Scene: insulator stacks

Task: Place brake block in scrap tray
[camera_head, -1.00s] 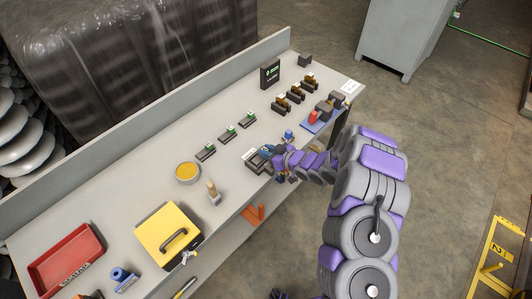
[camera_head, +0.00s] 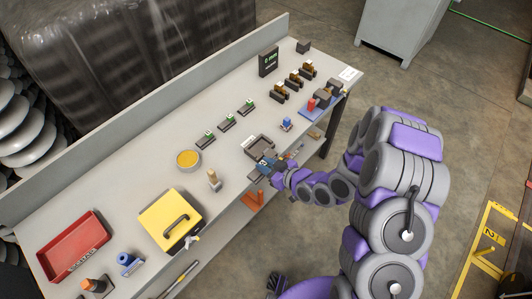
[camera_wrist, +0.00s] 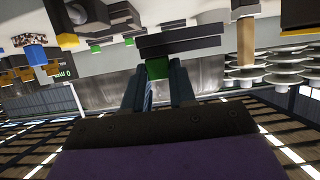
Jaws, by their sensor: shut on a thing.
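The red scrap tray (camera_head: 98,232) lies at the near left end of the bench, with white lettering on its front. My gripper (camera_head: 262,171) is over the bench's front edge, just in front of a small dark tray. In the wrist view my gripper (camera_wrist: 158,84) has its fingers closed on a green part, which appears to belong to a dark brake block (camera_wrist: 180,45). In the head view the held block is mostly hidden by the gripper. Three other dark blocks with green tops, one of them here (camera_head: 227,123), stand in a row behind.
A yellow case (camera_head: 160,211), a round yellow-filled dish (camera_head: 188,160) and a small upright brush-like item (camera_head: 213,181) stand between my gripper and the red tray. A blue item (camera_head: 129,262) sits right of the tray. The dark tray (camera_head: 269,139) looks empty.

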